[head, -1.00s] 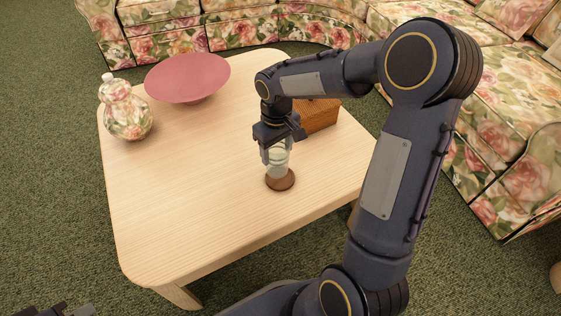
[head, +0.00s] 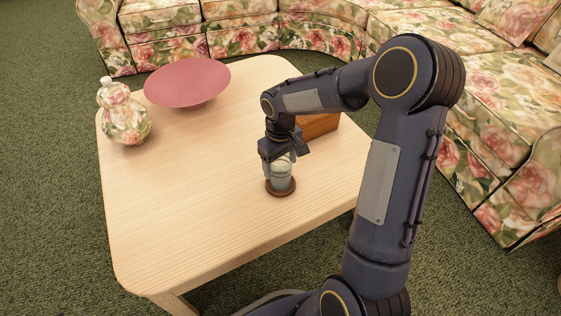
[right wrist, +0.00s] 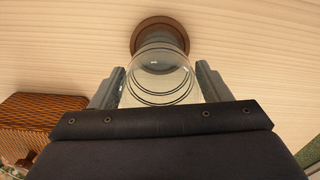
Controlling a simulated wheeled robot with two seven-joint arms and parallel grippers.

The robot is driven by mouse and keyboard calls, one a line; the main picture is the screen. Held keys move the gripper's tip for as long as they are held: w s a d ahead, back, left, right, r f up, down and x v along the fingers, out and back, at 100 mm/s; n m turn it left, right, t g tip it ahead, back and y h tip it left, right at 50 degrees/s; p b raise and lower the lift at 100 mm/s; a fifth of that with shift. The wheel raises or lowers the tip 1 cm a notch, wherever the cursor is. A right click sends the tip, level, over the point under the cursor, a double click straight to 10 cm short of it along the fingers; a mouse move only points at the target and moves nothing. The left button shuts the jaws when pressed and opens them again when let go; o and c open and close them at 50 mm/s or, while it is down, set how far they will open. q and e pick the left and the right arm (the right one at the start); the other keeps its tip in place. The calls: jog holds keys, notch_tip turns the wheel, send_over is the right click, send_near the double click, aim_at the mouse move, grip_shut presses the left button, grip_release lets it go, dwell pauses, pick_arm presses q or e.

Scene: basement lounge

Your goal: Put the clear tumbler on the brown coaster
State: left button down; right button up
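The clear tumbler (head: 282,178) is upright between the fingers of my right gripper (head: 280,160), which is shut on its sides. It also shows in the right wrist view (right wrist: 160,84), with a finger against each side. The round brown coaster (head: 281,192) lies on the table directly under the tumbler, its rim showing around the tumbler's base. In the right wrist view the coaster (right wrist: 160,21) shows beyond the tumbler's base. I cannot tell whether the base touches it. My left gripper is not in view.
The pale wood table (head: 190,220) is clear at its front and left. A pink bowl (head: 187,83) and a floral jar (head: 125,118) stand at the back left. A brown woven box (head: 318,125) stands behind my right gripper. Floral sofas (head: 510,90) surround the far side.

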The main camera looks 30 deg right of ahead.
jog(key=shift+o, duration=1)
notch_tip(320, 180, up, 11)
jog(key=p, duration=0.5)
jog(key=s+a+r+m+t+y, duration=0.2)
jog(key=s+r, duration=0.5)
jog(key=s, duration=0.4)
jog(key=s+a+m+t+y, duration=0.1)
jog(key=s+a+t, duration=0.2)
jog(key=s, duration=0.8)
jog(key=shift+a+f+m+t+y, duration=0.3)
jog(key=shift+a+f+y, duration=0.1)
jog(key=shift+a, duration=0.75)
notch_tip(320, 180, up, 32)
jog(key=p, duration=3.1)
jog(key=shift+f+p, duration=0.15)
jog(key=shift+p, duration=0.2)
